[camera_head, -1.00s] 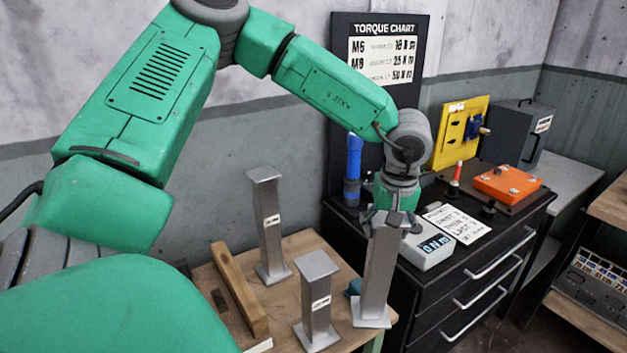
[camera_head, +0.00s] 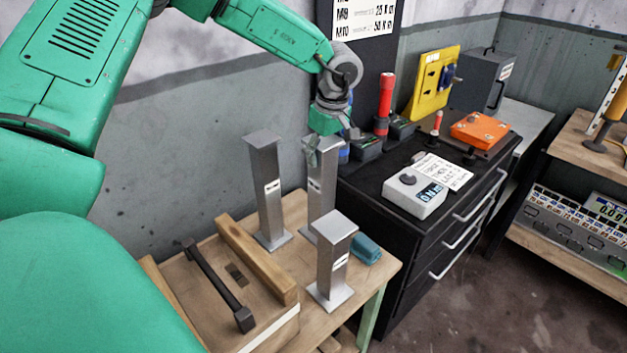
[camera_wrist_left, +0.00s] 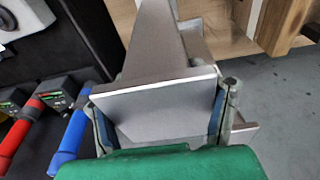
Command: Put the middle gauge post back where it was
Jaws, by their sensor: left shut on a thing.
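My left gripper (camera_head: 320,140) is shut on a grey metal gauge post (camera_head: 320,185), near its top. This post is upright at the back of the wooden table, between a tall post (camera_head: 268,195) on the left and a short post (camera_head: 333,262) in front. The short post partly hides its lower part. I cannot tell whether its foot rests on the table. In the left wrist view, the held post's flat top plate (camera_wrist_left: 150,105) lies between the two fingers (camera_wrist_left: 160,120). My right gripper is not in view.
A teal object (camera_head: 366,248) lies right of the short post. A wooden block (camera_head: 255,262) and a black handle (camera_head: 215,285) are at the table's left.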

